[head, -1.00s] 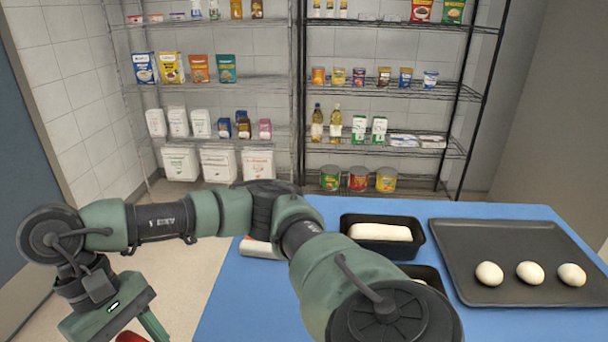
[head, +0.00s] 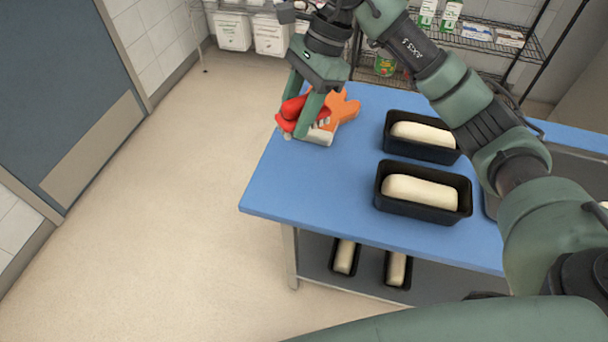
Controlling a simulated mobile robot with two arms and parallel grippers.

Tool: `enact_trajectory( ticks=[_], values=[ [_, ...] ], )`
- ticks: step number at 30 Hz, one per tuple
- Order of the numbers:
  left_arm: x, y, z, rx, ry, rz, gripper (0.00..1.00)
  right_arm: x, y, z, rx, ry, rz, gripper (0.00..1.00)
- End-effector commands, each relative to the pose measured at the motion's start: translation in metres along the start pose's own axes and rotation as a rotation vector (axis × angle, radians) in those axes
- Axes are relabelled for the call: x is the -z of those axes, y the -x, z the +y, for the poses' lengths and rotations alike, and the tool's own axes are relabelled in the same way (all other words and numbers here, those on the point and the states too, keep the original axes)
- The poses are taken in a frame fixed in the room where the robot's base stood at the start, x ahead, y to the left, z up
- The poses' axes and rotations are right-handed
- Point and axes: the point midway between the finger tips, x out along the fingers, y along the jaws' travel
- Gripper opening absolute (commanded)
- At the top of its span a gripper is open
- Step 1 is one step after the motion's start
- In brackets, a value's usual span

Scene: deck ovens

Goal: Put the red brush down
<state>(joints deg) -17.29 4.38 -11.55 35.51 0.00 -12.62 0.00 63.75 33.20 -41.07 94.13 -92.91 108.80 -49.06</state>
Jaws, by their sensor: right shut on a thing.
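The red brush (head: 291,109) is in my right gripper (head: 299,118), with one finger on each side of it. The gripper points down at the far left corner of the blue table (head: 300,185). I cannot tell whether the brush touches the item. The fingers hide part of the brush. My left gripper is not in view.
An orange item (head: 344,106) lies right beside the brush. Two black loaf tins with dough (head: 440,213) (head: 452,156) stand to the right. More tins sit on the lower shelf (head: 320,262). The table's front left is clear; open floor (head: 180,210) lies left.

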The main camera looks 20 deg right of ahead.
Motion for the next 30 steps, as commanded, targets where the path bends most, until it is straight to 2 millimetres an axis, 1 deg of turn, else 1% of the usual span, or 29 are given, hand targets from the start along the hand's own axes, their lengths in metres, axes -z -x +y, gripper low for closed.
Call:
enact_trajectory(
  ticks=[2, 5, 12, 15, 18, 21, 26, 30],
  values=[
    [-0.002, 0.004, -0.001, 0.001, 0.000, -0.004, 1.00, 0.003, -0.007, -0.002, 0.006, -0.027, 0.000, 0.00],
    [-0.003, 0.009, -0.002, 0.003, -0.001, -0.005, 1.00, 0.012, -0.027, 0.000, 0.004, -0.030, 0.000, 0.00],
    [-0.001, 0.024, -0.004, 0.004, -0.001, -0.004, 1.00, 0.036, -0.087, 0.000, 0.003, -0.030, -0.001, 0.00],
    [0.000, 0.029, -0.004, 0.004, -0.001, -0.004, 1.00, 0.046, -0.109, 0.000, 0.004, -0.028, 0.000, 0.00],
    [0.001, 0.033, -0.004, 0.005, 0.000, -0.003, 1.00, 0.054, -0.127, 0.000, 0.005, -0.026, 0.001, 0.00],
    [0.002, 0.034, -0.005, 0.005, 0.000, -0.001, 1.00, 0.058, -0.138, -0.001, 0.008, -0.025, 0.000, 0.00],
    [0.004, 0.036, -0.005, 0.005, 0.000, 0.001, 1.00, 0.062, -0.147, -0.001, 0.008, -0.025, 0.000, 0.00],
    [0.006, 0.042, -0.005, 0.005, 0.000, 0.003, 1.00, 0.070, -0.165, 0.000, 0.005, -0.026, 0.000, 0.00]
  ],
)
